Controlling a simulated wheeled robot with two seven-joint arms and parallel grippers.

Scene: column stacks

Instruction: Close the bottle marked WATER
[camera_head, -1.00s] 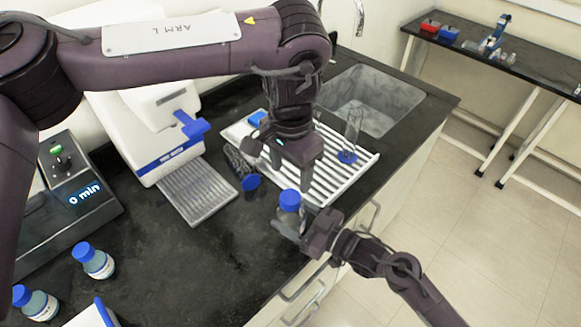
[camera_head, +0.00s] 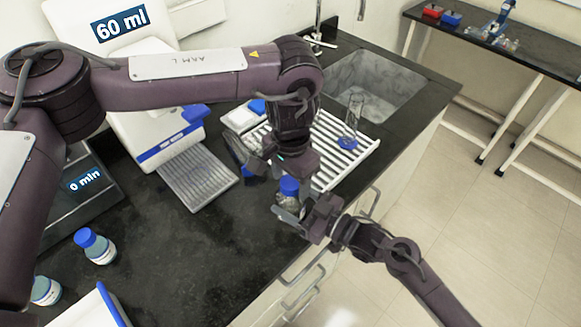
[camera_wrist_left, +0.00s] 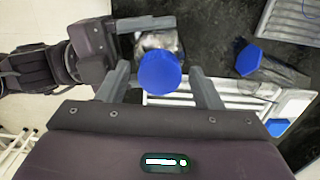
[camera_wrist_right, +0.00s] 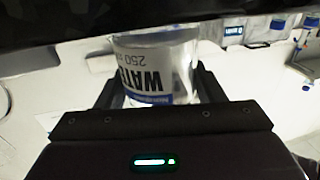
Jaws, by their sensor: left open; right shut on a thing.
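The bottle marked WATER (camera_wrist_right: 155,75) shows its label upside down in the right wrist view. In the head view it stands upright at the counter's front edge (camera_head: 286,201). My right gripper (camera_head: 298,210) is shut on its body from the side. A blue cap (camera_head: 289,186) is at the bottle's top; whether it is tight cannot be told. My left gripper (camera_wrist_left: 160,82) is open, pointing down just above the bottle. In the left wrist view the cap (camera_wrist_left: 160,72) lies between its two fingers, with a gap visible on each side.
A white drying rack (camera_head: 340,152) and sink (camera_head: 372,92) lie behind. A clear cylinder with a blue hexagonal base (camera_wrist_left: 250,60) lies beside the bottle. Two more blue-capped bottles (camera_head: 95,246) (camera_head: 45,291) are at left.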

